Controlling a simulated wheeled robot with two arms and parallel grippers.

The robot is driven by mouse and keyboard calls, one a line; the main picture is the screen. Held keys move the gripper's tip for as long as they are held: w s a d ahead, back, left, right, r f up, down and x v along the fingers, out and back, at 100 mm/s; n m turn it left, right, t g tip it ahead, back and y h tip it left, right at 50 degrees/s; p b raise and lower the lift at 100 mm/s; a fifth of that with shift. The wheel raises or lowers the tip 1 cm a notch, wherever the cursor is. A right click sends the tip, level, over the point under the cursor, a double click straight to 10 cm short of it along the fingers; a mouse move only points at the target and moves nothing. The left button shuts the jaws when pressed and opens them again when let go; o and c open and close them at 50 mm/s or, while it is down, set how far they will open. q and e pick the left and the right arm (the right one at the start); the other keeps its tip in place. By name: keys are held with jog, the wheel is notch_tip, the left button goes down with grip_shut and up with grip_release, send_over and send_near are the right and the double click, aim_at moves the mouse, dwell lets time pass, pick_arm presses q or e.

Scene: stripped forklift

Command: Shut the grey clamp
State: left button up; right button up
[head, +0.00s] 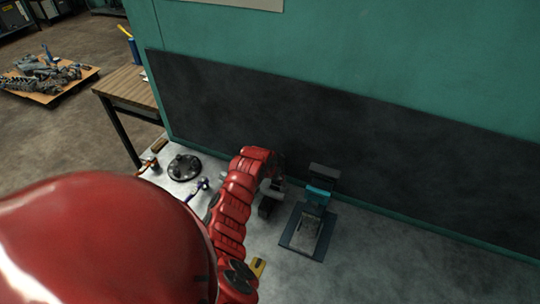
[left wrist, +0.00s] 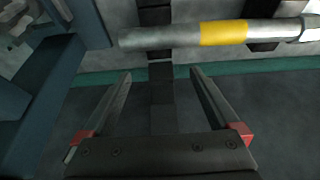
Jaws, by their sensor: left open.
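A fixture that may be the grey clamp stands on the grey bench, with a dark base plate (head: 292,240), a grey block and a teal upright. A steel bar with a yellow band (left wrist: 222,34) crosses the top of the left wrist view; whether it belongs to the clamp I cannot tell. My left gripper (head: 277,170) is left of the teal upright, partly hidden by my red arm. In the left wrist view my left gripper (left wrist: 160,72) is open, its fingers apart with nothing held between them, just short of the bar. My right gripper is not in view.
A blue-grey structure (left wrist: 45,90) is close on the left of the left wrist view. A black round flange (head: 182,167) and small tools lie on the bench. A black panel (head: 350,140) on the green wall closes the back. The bench right of the fixture is clear.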

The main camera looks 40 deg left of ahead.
pick_arm(q)
jog(key=b+v, duration=0.4)
jog(key=v, duration=1.3)
jog(key=shift+s+d, duration=0.1)
